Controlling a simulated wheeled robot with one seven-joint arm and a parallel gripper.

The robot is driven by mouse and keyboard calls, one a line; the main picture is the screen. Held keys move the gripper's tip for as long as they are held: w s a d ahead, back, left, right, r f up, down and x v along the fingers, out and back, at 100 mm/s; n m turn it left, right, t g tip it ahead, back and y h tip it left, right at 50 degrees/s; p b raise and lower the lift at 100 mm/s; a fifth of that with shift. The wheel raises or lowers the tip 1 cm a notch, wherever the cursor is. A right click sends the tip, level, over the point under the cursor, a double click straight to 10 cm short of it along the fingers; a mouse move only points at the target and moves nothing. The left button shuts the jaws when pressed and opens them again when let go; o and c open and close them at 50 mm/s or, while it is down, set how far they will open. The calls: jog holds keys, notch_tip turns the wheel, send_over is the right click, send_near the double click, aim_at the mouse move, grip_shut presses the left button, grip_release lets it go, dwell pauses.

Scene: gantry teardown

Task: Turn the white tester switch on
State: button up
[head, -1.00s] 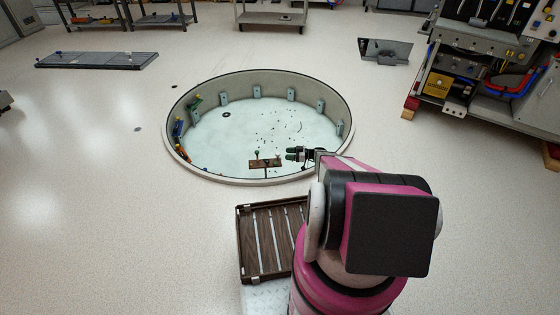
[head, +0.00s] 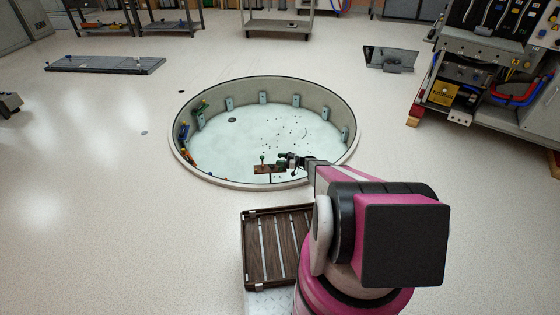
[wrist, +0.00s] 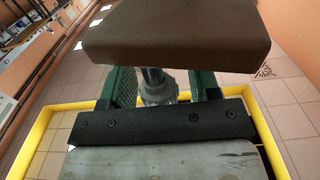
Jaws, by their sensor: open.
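I cannot make out a white tester switch in either view. My gripper (head: 286,160) is at the near rim of the round pit in the head view, beside a small brown plate (head: 262,169) with a small upright knob on it. In the wrist view my gripper (wrist: 160,88) has its two green fingers apart, on either side of a grey metal post (wrist: 156,84). A brown block (wrist: 175,35) lies across the top of that view and hides the fingertips. I cannot tell whether the fingers touch the post.
The round pit (head: 350,150) has several wall brackets and scattered dark bits. A slatted brown tray (head: 248,255) stands left of my arm. A cluttered equipment bench (head: 490,95) stands at right. A dark panel (head: 105,64) lies far left. The left floor is mostly clear.

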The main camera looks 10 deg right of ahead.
jog(key=shift+a, duration=0.15)
jog(key=c, duration=0.9)
jog(key=shift+w+r+m+t+h, duration=0.1)
jog(key=shift+m+t+h, duration=0.7)
jog(key=shift+m+t, duration=0.65)
jog(key=shift+w+m+t+h, duration=0.25)
jog(key=shift+m+t+h, duration=0.7)
jog(key=shift+t, duration=0.7)
jog(key=o, duration=0.9)
jog(key=shift+n, duration=0.3)
